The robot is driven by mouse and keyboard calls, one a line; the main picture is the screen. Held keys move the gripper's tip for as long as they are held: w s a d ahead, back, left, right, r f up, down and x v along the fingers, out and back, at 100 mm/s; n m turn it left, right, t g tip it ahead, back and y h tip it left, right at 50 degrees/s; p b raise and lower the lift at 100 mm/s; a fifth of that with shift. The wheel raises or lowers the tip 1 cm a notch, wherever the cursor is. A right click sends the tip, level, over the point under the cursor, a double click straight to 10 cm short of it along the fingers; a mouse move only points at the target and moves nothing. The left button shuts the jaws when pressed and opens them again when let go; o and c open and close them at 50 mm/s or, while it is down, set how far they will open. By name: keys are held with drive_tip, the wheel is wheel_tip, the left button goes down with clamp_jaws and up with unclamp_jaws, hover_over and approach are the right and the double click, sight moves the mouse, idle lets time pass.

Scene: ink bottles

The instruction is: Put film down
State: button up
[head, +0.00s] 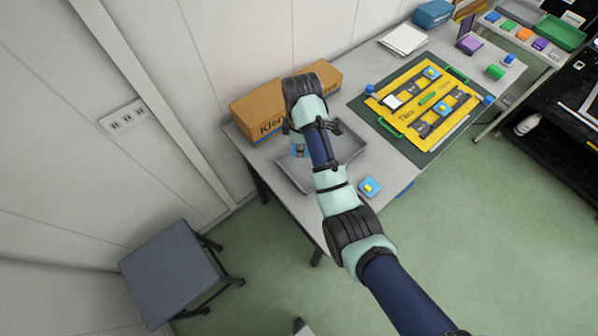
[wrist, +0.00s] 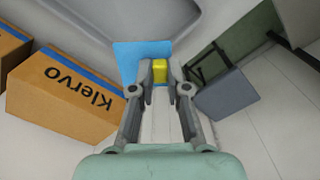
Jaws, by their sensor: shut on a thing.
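A blue square film (wrist: 128,58) with a yellow grip block (wrist: 160,70) is in my gripper. My gripper (wrist: 160,78) is shut on the yellow block, one finger on each side. A second blue film with a yellow block (head: 370,187) lies on the table to the right of the tray.
A cardboard Klervo box (head: 257,114) stands behind the tray and also shows in the wrist view (wrist: 62,95). A yellow plate (head: 405,85) with dark strips lies on a dark mat to the right. A grey stool (head: 170,268) stands on the floor at left.

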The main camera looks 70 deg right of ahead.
hover_over(301, 175)
wheel_tip(301, 175, down, 10)
drive_tip(key=shift+w+r, duration=0.1)
drive_tip(key=shift+f+b, duration=0.75)
drive_tip(key=shift+f, duration=1.35)
drive_tip(key=shift+f, duration=0.45)
drive_tip(key=o, duration=0.6)
drive_tip(key=shift+o, duration=0.2)
wheel_tip(301, 175, up, 13)
drive_tip(key=p, duration=0.2)
drive_tip(key=shift+p, duration=0.3)
